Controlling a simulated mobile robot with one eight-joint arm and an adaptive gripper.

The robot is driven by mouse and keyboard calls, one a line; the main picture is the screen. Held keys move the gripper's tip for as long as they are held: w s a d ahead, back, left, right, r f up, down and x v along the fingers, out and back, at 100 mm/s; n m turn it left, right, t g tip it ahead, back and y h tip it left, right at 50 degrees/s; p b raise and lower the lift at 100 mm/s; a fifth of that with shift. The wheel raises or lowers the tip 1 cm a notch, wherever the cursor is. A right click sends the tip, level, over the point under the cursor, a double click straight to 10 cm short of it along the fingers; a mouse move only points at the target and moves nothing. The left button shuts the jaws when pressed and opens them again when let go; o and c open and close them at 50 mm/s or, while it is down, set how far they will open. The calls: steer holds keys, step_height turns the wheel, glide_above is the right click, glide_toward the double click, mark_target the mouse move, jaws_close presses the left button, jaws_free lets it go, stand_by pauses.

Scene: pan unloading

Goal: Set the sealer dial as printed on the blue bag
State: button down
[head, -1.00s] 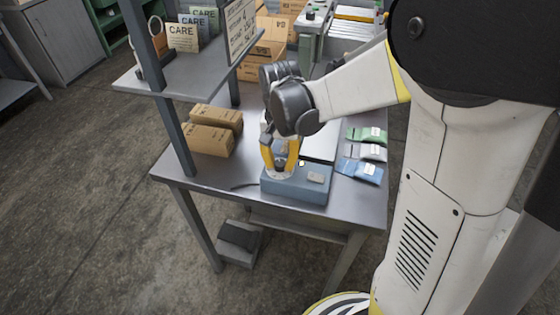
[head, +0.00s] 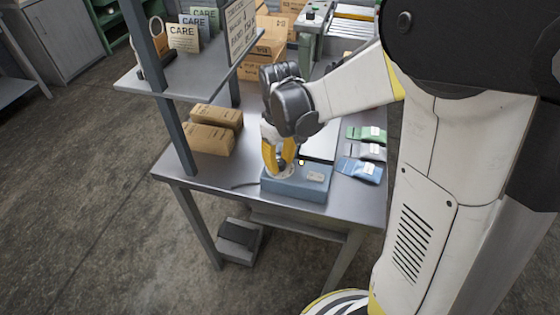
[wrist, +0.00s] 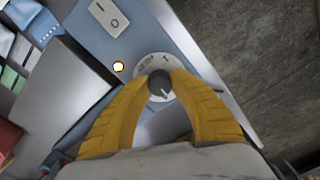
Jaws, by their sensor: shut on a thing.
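The blue-grey sealer (head: 310,188) stands at the front of the metal table. Its dial is a dark knob (wrist: 160,86) with a white pointer line on a pale round scale (wrist: 146,64); the scale's marks are too small to read for certain. My gripper (head: 279,172) points down at the sealer's left part. In the wrist view its yellow fingers (wrist: 161,90) are shut on the knob, one on each side. The blue bag (head: 360,171) lies right of the sealer, nearest of three bags; its pale label is too small to read.
A small lamp (wrist: 118,67) glows beside the dial, near a rocker switch (wrist: 110,17). A grey bag (head: 369,151) and a green bag (head: 367,134) lie behind the blue one. Brown boxes (head: 208,138) stand at left, below a shelf (head: 190,68) with cards.

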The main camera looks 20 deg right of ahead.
mark_target(280, 162)
steer(key=n, duration=0.5)
steer(key=shift+n, duration=0.4)
stand_by(0.4)
steer(key=c, duration=1.1)
jaws_free()
step_height(280, 162, up, 12)
